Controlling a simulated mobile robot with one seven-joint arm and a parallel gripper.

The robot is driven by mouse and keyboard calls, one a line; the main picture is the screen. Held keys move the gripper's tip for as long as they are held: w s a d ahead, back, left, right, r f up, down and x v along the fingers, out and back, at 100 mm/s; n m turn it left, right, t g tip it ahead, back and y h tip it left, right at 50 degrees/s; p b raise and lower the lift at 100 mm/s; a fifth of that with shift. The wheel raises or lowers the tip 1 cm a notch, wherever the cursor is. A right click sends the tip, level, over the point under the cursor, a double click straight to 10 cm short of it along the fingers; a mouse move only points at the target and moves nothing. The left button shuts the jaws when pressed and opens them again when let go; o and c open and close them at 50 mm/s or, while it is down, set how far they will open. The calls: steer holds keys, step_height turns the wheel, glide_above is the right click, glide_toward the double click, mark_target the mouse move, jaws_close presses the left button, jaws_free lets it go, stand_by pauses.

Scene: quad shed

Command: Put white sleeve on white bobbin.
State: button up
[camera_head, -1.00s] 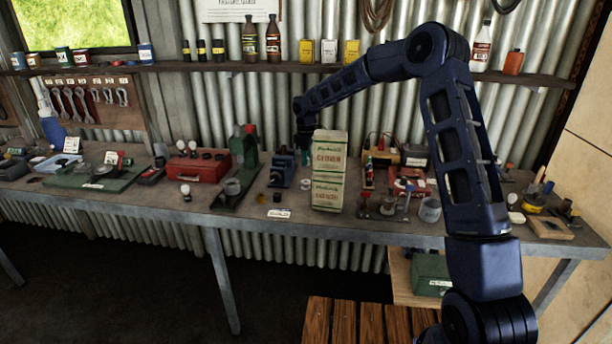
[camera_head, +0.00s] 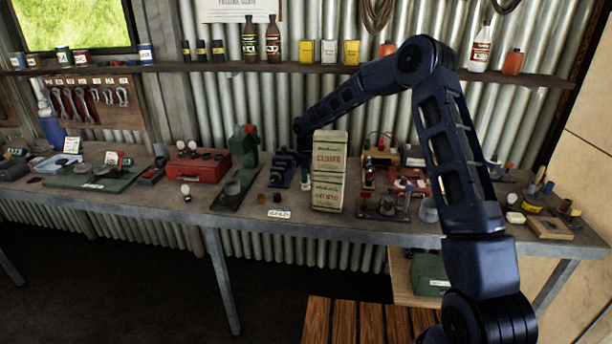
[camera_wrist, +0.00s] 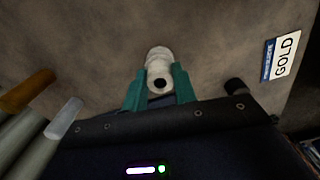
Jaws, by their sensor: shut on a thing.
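In the wrist view my gripper (camera_wrist: 160,88) has teal fingers closed on a small white sleeve (camera_wrist: 160,82), whose dark round hole faces the camera. A white rounded part, apparently the white bobbin (camera_wrist: 158,54), shows just beyond the sleeve, close against or touching it. I cannot tell whether the sleeve is around it or only above it. In the head view my gripper (camera_head: 305,174) shows as a bit of teal low over the bench, left of the stacked cartons. Sleeve and bobbin are too small to tell apart there.
Two stacked cream cartons (camera_head: 328,171) stand close to the right of my gripper. A blue device (camera_head: 282,170) stands to its left. A GOLD label (camera_wrist: 283,55) lies on the bench (camera_wrist: 100,35), upper right in the wrist view. A brown rod (camera_wrist: 28,92) and a pale-tipped rod (camera_wrist: 65,118) show lower left.

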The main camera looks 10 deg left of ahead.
steer(key=shift+f, duration=0.1)
steer(key=o, duration=0.9)
steer(key=shift+o, duration=0.2)
step_height(320, 180, up, 12)
steer(key=shift+r, duration=0.2)
